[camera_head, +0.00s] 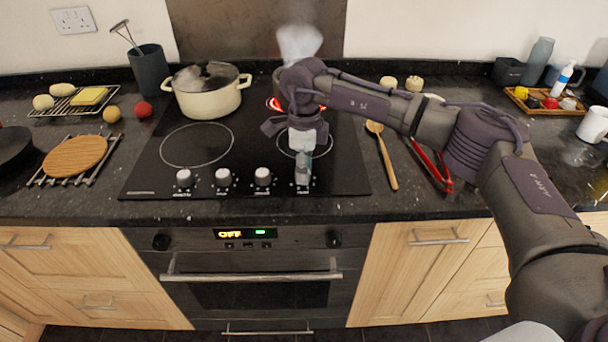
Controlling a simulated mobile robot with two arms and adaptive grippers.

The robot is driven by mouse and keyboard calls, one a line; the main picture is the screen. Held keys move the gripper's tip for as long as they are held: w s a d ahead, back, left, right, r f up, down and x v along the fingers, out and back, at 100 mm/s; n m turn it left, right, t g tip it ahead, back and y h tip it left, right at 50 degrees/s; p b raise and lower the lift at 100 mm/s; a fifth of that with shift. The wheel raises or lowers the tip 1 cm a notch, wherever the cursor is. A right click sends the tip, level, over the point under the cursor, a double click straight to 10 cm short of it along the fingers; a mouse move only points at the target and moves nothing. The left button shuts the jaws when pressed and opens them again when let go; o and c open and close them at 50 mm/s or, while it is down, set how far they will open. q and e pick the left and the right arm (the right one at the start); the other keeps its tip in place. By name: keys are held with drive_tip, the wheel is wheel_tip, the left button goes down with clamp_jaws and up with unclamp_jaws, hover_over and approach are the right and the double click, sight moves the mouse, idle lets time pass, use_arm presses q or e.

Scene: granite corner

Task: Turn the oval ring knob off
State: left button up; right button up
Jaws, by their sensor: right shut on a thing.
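The black hob (350,180) carries a row of knobs along its front edge. Three white-topped knobs show plainly: the left one (184,178), the middle one (223,177) and the third one (262,176). My right gripper (303,176) points down at the fourth, rightmost knob position and is shut on the knob there, which its fingers mostly hide. The labels under the knobs are too small to read. A burner (274,104) at the back right glows red, partly hidden by my right arm. My left gripper is not in view.
A cream pot (209,98) stands at the back left of the hob. Steam rises behind my wrist. A wooden spoon (388,165) and red-handled tongs (430,165) lie right of the hob. An oven (255,262) is below.

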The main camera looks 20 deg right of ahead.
drive_tip(key=n+b, duration=0.2)
drive_tip(key=n, duration=0.2)
drive_tip(key=shift+w+n, duration=0.1)
drive_tip(key=shift+n, duration=0.2)
drive_tip(key=n+b, duration=0.1)
drive_tip(key=n, duration=0.3)
drive_tip(key=shift+n, duration=0.3)
drive_tip(key=o, duration=1.2)
drive_tip(key=shift+c, duration=0.2)
wheel_tip(320, 180, up, 12)
drive_tip(key=shift+w+a, duration=0.15)
drive_tip(key=shift+w, duration=0.15)
